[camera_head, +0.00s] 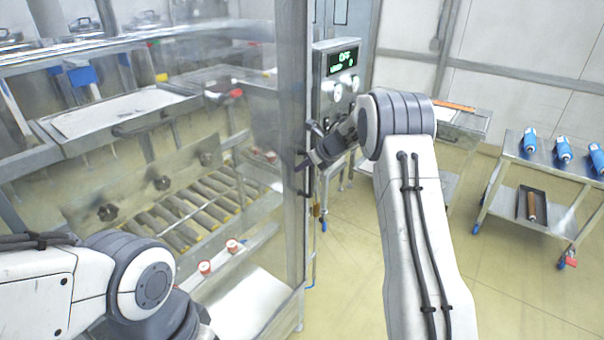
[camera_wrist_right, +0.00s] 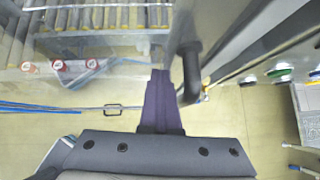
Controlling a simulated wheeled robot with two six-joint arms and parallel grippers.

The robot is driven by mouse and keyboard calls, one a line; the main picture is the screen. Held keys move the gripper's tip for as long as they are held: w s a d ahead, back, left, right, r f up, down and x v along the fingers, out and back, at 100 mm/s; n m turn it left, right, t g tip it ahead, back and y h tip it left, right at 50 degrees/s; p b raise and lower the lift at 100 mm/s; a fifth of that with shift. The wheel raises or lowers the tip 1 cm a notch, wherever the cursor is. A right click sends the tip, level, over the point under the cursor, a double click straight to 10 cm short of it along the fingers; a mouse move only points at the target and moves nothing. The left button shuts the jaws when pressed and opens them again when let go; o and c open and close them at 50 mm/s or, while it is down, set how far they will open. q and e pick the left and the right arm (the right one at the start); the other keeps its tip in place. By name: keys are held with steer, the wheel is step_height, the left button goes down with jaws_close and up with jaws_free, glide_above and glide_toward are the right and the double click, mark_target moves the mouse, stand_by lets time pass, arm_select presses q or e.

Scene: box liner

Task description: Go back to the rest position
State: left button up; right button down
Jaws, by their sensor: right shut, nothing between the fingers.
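My right arm reaches forward in the head view, and its gripper (camera_head: 305,163) is beside the metal corner post of a clear-walled machine. In the right wrist view the dark fingers (camera_wrist_right: 160,80) are together with nothing between them. A black handle (camera_wrist_right: 190,75) is just to the right of the fingertips in that view. I cannot tell whether they touch. My left arm is bent at the lower left of the head view, and its gripper is out of sight.
The machine's clear panel (camera_head: 240,110) and post (camera_head: 291,120) stand close to my right gripper. Behind is a control box (camera_head: 336,85) with a green display. A cart (camera_head: 550,155) with blue tools stands at the right. Floor between is open.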

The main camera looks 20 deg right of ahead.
steer(key=d+f+b+v, duration=0.1)
steer(key=b+v, duration=0.1)
steer(key=v, duration=0.7)
steer(key=a+r+m+t+h, duration=0.25)
steer(key=a+r+m, duration=0.2)
steer(key=m, duration=0.65)
steer(key=s+a+f+m+g+h, duration=0.1)
steer(key=s+a+f+m+g, duration=0.3)
steer(key=s+m, duration=0.6)
steer(key=s+a+f+m+g, duration=0.1)
steer(key=s+f+m, duration=0.4)
steer(key=s+m, duration=0.5)
steer(key=s+a+f+m+g+h, duration=0.1)
steer(key=s+a+f+m+g, duration=0.3)
steer(key=s+m, duration=0.65)
steer(key=s+a+r+n+g+y+b, duration=0.1)
steer(key=s+a+r+n+b, duration=0.1)
steer(key=s+a+n, duration=0.5)
steer(key=s+a, duration=0.4)
steer(key=s, duration=0.3)
steer(key=shift+a+r, duration=0.25)
steer(key=shift+a, duration=0.15)
steer(key=shift+w, duration=0.1)
